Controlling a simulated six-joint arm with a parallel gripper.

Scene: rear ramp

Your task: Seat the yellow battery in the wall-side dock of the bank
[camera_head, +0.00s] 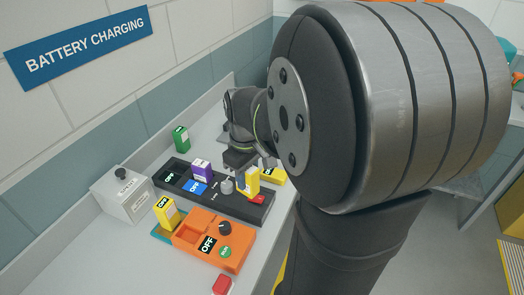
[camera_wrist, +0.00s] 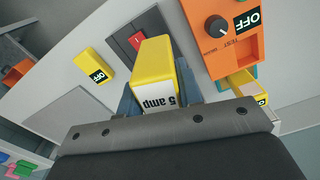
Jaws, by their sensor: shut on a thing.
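My gripper (camera_head: 245,176) is shut on a yellow battery (camera_head: 253,181) above the right end of the dark bank (camera_head: 228,199). In the wrist view the held battery (camera_wrist: 154,62) shows a white "5 amp" label between the jaws (camera_wrist: 158,88). The wall-side dock (camera_head: 168,177) is at the bank's far left end, beside a green OFF label, and looks empty. A purple battery (camera_head: 202,168) stands in the bank beside a blue OFF label. How far the held battery is above the bank cannot be told.
An orange tester (camera_head: 210,240) lies in front of the bank, with another yellow battery (camera_head: 166,212) at its left. A green battery (camera_head: 181,139) stands behind the bank. A grey box (camera_head: 124,194) is at left. A yellow OFF block (camera_wrist: 95,67) lies beyond the bank's right end.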

